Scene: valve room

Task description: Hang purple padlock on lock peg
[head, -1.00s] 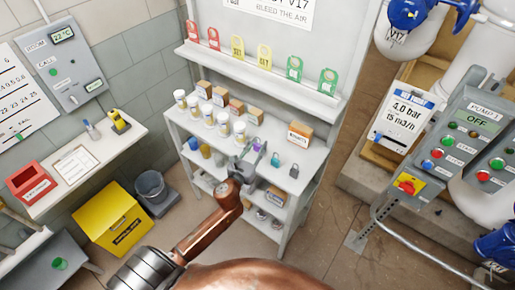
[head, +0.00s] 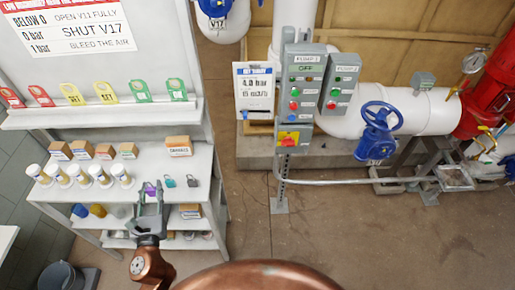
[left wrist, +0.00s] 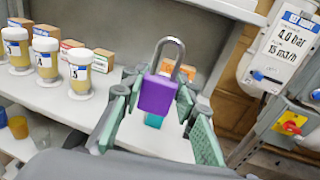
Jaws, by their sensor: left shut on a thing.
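The purple padlock (left wrist: 157,95) is upright between the fingers of my left gripper (left wrist: 160,118) in the left wrist view, its grey shackle pointing up. In the head view the padlock (head: 150,188) shows as a small purple patch between the fingertips of my left gripper (head: 150,194), at the front of the white shelf. The gripper is shut on it. I cannot tell whether the padlock touches the shelf board. A teal padlock (head: 168,182) and a grey padlock (head: 192,181) stand just right of it. I cannot make out the lock peg. My right gripper is not in view.
Several lidded jars (head: 78,175) and small boxes (head: 103,151) stand on the shelf unit (head: 215,190). Coloured tags (head: 106,93) line the ledge above. Right of it are a pump panel (head: 302,85) with a red-yellow switch (head: 289,138), a blue valve wheel (head: 381,117) and open floor.

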